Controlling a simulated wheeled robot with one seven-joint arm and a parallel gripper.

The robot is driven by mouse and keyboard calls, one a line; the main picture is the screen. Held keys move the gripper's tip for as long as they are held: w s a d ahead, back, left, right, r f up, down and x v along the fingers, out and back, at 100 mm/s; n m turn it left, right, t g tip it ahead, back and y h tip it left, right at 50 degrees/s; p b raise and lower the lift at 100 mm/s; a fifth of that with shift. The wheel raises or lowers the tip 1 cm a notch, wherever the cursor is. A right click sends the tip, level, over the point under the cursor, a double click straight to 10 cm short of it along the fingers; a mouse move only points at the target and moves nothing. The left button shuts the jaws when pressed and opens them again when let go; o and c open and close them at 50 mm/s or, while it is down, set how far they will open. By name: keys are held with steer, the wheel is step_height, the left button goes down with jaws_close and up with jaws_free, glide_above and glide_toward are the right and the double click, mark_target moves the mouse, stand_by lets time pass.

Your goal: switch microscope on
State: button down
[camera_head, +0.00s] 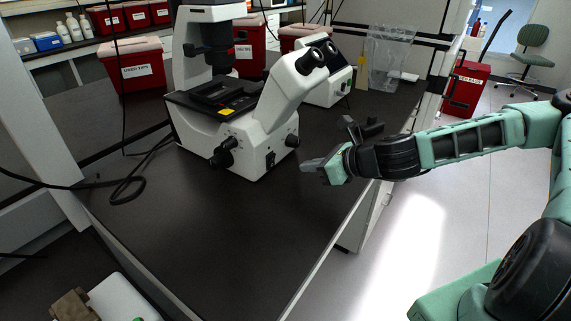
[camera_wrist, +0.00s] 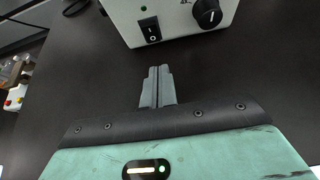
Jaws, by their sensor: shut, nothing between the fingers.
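The white microscope (camera_head: 240,128) stands on the black bench, with its eyepieces facing right. Its power switch is a black rocker (camera_wrist: 150,30) marked with a line and a circle, on the white panel in the wrist view. The switch also shows on the microscope's right side in the head view (camera_head: 270,159). A black knob (camera_wrist: 208,14) sits to the right of the switch. My gripper (camera_head: 305,165) is shut and empty, to the right of the microscope. In the wrist view its fingertips (camera_wrist: 159,72) point at the panel just below the switch, apart from it.
Black cables (camera_head: 125,185) lie left of the microscope. Red bins (camera_head: 135,66) and a clear bag-like container (camera_head: 390,55) stand behind it. The bench front (camera_head: 225,235) is clear. The bench's right edge runs below my arm.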

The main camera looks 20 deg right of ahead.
mark_target(275, 154)
steer(key=w+a, duration=0.1)
steer(key=w, duration=0.1)
steer(key=w+a+f+p, duration=0.1)
steer(key=w+a, duration=0.1)
steer(key=shift+w+a, duration=0.2)
steer(key=shift+w, duration=0.15)
steer(key=shift+w+a+p, duration=0.4)
steer(key=shift+w+a, duration=0.1)
steer(key=shift+w, duration=0.2)
steer(key=p, duration=0.1)
steer(key=r+p, duration=0.1)
steer(key=shift+w+a+p, duration=0.2)
steer(key=shift+w+p, duration=0.05)
steer(key=shift+p, duration=0.15)
steer(key=shift+d+f+b, duration=0.1)
steer(key=shift+f+b, duration=0.25)
steer(key=shift+b, duration=0.15)
steer(key=shift+r+p, duration=0.85)
